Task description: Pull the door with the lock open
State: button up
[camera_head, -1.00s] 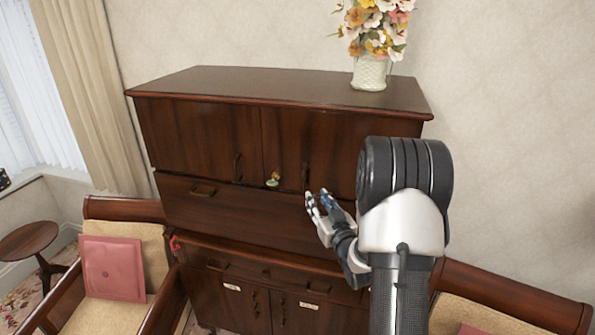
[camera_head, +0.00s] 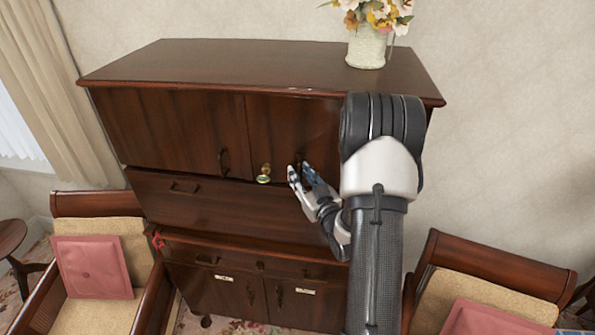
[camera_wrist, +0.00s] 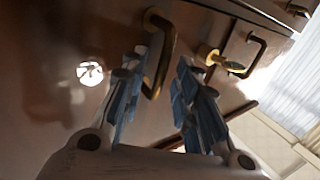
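The door with the lock (camera_head: 285,120) is the upper right door of a dark wooden cabinet, and it looks closed. Its brass lock (camera_head: 264,175) sits near the door's lower left edge; it also shows in the wrist view (camera_wrist: 226,63). My gripper (camera_head: 300,172) is open at the door's handle, which it partly hides in the head view. In the wrist view, the curved brass handle (camera_wrist: 163,82) lies between the tips of my open gripper (camera_wrist: 160,72). I cannot tell whether either finger touches it.
The upper left door's handle (camera_head: 223,162) is left of the lock. A flower vase (camera_head: 368,48) stands on the cabinet top (camera_head: 230,62). Armchairs with pink cushions (camera_head: 93,267) flank the cabinet in front. A drawer (camera_head: 215,205) lies below the doors.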

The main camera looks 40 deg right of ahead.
jog(key=shift+s, duration=0.2)
jog(key=shift+c, duration=0.5)
jog(key=shift+w, duration=0.1)
grip_shut()
